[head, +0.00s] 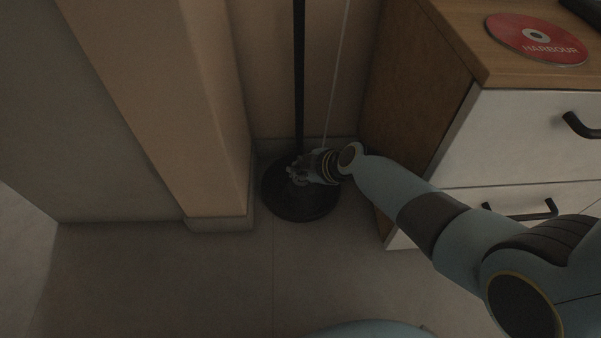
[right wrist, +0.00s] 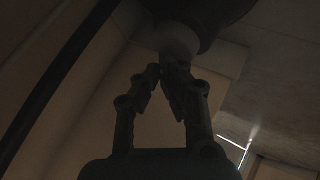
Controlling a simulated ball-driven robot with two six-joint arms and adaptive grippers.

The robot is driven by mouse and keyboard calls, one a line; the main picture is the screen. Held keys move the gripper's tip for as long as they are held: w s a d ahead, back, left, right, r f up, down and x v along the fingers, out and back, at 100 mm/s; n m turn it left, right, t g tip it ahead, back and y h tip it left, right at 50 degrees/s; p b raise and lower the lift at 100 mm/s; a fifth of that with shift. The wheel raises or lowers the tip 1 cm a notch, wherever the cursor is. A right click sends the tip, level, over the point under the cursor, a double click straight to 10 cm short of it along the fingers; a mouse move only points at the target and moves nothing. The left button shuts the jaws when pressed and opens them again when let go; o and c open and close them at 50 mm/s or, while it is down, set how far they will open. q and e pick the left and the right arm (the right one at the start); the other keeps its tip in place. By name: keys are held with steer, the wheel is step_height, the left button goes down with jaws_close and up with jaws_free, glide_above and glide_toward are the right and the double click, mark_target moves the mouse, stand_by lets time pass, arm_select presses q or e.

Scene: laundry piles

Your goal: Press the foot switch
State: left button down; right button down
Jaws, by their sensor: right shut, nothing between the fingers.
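A floor lamp's round black base (head: 305,208) stands on the floor in the corner, with its thin black pole (head: 299,80) rising from it. My right gripper (head: 297,172) is over the base, close beside the pole, with its jaws shut and empty. In the right wrist view the fingertips (right wrist: 168,72) are together, just below a pale round knob (right wrist: 178,40) on a dark body; it looks like the foot switch. Whether they touch it I cannot tell. In the head view the gripper hides the switch. My left gripper is not in view.
A cabinet (head: 520,130) with white drawers and black handles stands right of the lamp, a red disc (head: 537,38) on its top. A wall pillar (head: 175,110) is close on the left. A thin pale cord (head: 337,75) hangs behind. The floor (head: 200,280) in front is clear.

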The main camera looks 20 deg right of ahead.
steer(key=shift+f, duration=0.4)
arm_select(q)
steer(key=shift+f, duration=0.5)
arm_select(e)
steer(key=shift+r, duration=0.15)
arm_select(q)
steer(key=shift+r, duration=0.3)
arm_select(e)
steer(key=shift+r, duration=0.35)
